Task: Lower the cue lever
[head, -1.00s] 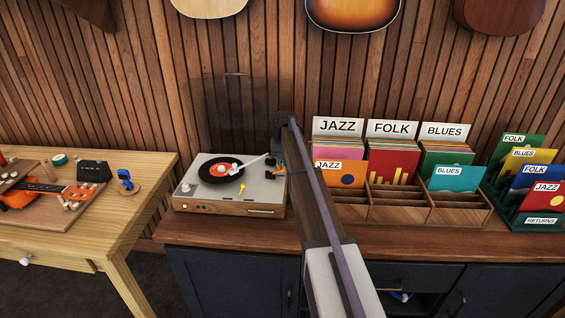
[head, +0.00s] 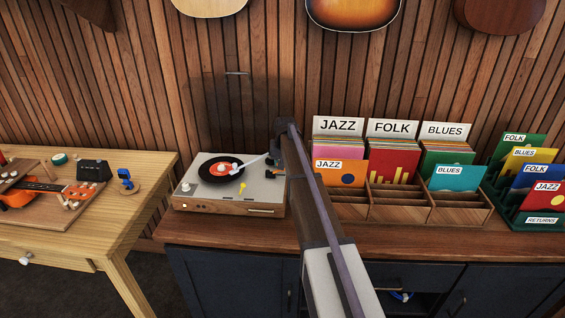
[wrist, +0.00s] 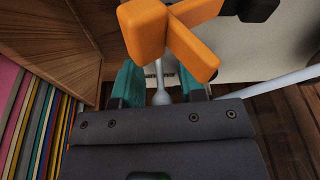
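The turntable (head: 215,203) sits on the counter with a black record (head: 219,173) on its platter and a white tonearm (head: 251,161) reaching over the record. In the wrist view, an orange crossed piece with a black end, apparently the cue lever (wrist: 148,30), stands just beyond my fingers. My gripper (wrist: 160,88) has two teal fingertips set apart, with a thin grey rod showing in the gap. I cannot tell whether either finger touches the orange piece.
Record bins (head: 400,207) labelled JAZZ, FOLK and BLUES stand close right of my arm. Record edges (wrist: 30,125) show at the left of the wrist view. The tonearm (wrist: 275,88) also runs close by on the right. A wooden workbench (head: 95,215) with a ukulele is at the left.

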